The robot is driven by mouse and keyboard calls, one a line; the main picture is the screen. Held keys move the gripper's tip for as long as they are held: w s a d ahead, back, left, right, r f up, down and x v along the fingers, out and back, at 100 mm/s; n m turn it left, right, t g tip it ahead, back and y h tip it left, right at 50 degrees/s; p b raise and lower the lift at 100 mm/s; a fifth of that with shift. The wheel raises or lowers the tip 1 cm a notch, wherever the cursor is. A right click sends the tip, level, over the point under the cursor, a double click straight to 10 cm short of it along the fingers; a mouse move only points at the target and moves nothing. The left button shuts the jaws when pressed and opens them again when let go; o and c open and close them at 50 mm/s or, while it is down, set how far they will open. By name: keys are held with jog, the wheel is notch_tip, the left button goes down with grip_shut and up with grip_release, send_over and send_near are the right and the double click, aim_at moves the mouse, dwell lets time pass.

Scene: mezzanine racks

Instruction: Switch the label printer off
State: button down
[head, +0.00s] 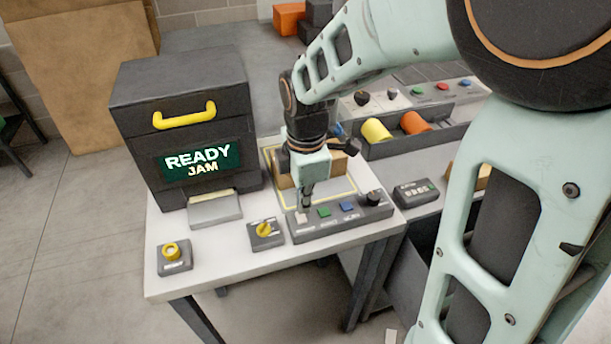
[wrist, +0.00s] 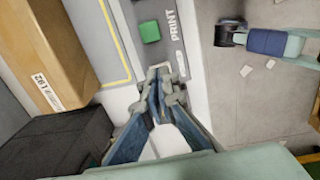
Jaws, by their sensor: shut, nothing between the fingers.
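The label printer (head: 180,110) is a dark box with a yellow handle, on the left of the white table. Its screen (head: 203,162) is lit and reads READY and JAM. A small box with a yellow rotary knob (head: 264,229) stands in front of it; its label is too small to read. To its right is a long grey control panel (head: 340,219) with a green button, a blue button and a black knob. The wrist view shows the green button (wrist: 149,31) beside the word PRINT. My gripper (head: 304,207) is shut and empty, pointing down over the panel's left end and hiding part of it.
A small box with a yellow round button (head: 173,254) sits near the table's front left. A cardboard box (wrist: 48,50) stands behind the panel, inside a yellow outline. A tray with yellow and orange rolls (head: 415,123) is to the right.

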notch_tip(320, 180, up, 12)
jog(key=s+p, duration=0.1)
jog(key=shift+s+d, duration=0.3)
jog(key=shift+s, duration=0.1)
jog(key=shift+s+f+p, duration=0.1)
jog(key=shift+p, duration=0.2)
